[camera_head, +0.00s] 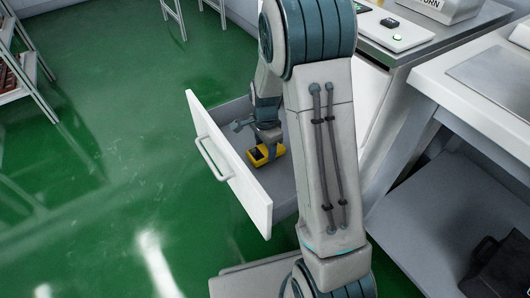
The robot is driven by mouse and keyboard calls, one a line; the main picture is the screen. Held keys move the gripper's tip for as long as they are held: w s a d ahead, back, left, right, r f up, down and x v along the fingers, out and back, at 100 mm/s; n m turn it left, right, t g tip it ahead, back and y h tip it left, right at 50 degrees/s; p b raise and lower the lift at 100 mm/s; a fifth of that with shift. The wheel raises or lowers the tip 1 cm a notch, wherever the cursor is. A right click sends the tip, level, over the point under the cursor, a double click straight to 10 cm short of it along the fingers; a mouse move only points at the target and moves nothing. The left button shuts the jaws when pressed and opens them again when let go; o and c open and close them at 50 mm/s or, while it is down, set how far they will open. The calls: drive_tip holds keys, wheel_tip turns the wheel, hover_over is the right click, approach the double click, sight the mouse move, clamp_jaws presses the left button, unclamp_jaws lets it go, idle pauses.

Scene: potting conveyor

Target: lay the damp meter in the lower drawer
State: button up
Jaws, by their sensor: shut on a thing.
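The lower drawer (239,181) is pulled open, with its white front and handle toward the left. My gripper (264,146) is down inside the drawer, pointing downward. It is shut on a yellow item with a dark face, which looks like the damp meter (272,153). The meter is close to the drawer floor, but I cannot tell whether it touches it. My arm hides the right part of the drawer, and the fingertips are small and partly hidden.
A counter (395,50) with a small black device (390,22) on it stands at the upper right. A grey steel table with a lower shelf (420,235) and a dark bag (497,266) is at the right. The green floor at left is clear; a shelf rack (22,70) stands far left.

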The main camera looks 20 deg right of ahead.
drive_tip(key=shift+f, duration=0.6)
drive_tip(key=shift+f, duration=0.15)
drive_tip(key=o, duration=1)
drive_tip(key=shift+o, duration=0.2)
